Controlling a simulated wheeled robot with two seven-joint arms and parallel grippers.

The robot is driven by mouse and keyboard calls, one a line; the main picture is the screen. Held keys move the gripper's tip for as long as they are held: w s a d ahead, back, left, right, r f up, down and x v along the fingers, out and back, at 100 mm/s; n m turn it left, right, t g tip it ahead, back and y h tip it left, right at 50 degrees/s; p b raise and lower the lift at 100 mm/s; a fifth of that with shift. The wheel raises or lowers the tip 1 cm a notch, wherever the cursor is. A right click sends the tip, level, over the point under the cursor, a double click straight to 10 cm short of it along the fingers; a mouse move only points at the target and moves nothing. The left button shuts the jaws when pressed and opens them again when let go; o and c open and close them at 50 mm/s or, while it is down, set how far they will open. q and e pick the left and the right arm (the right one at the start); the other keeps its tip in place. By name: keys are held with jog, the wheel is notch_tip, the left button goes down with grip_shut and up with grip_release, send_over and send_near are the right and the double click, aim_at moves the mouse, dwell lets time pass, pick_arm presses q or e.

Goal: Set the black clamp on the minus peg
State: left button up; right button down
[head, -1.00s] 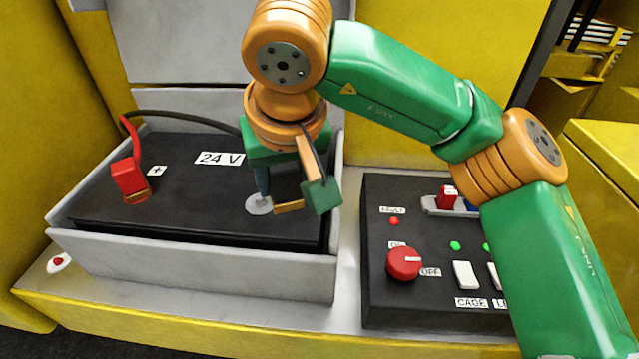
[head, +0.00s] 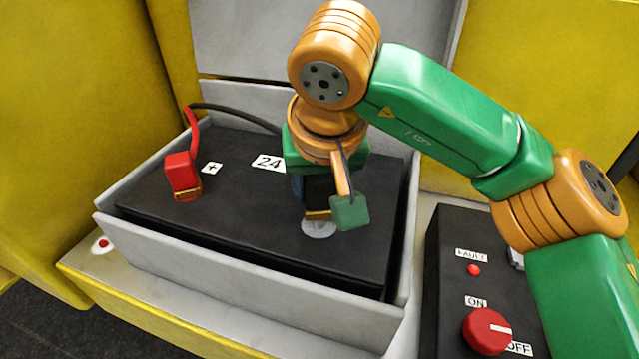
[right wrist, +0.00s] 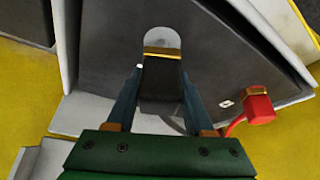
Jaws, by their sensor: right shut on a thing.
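The black clamp (head: 319,190) with a gold band at its end is held between the fingers of my right gripper (head: 316,196). In the right wrist view the clamp (right wrist: 161,82) sits between the two blue-grey fingers of the gripper (right wrist: 160,76), its gold band facing the round grey disc (right wrist: 160,38). In the head view the disc (head: 318,229) lies on the battery top, just below and in front of the band. No minus peg stands out there; the clamp may hide it. I cannot tell whether clamp and disc touch. My left gripper is out of view.
The black battery (head: 235,210) sits in a grey tray (head: 250,285). A red clamp (head: 182,172) with a red cable stands by the plus label at its left. A control box (head: 450,260) with a red knob (head: 487,331) stands to the right.

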jog(key=shift+w+f, duration=0.25)
jog(key=shift+w, duration=0.1)
jog(key=shift+s+r, duration=0.15)
jog(key=shift+s, duration=0.2)
jog(key=shift+w+f, duration=0.25)
jog(key=shift+f, duration=0.35)
jog(key=shift+s+f, duration=0.15)
jog(key=shift+s, duration=0.05)
dwell(0.7)
jog(key=shift+f+b, duration=0.6)
jog(key=shift+f, duration=0.3)
jog(key=shift+c, duration=1)
grip_release()
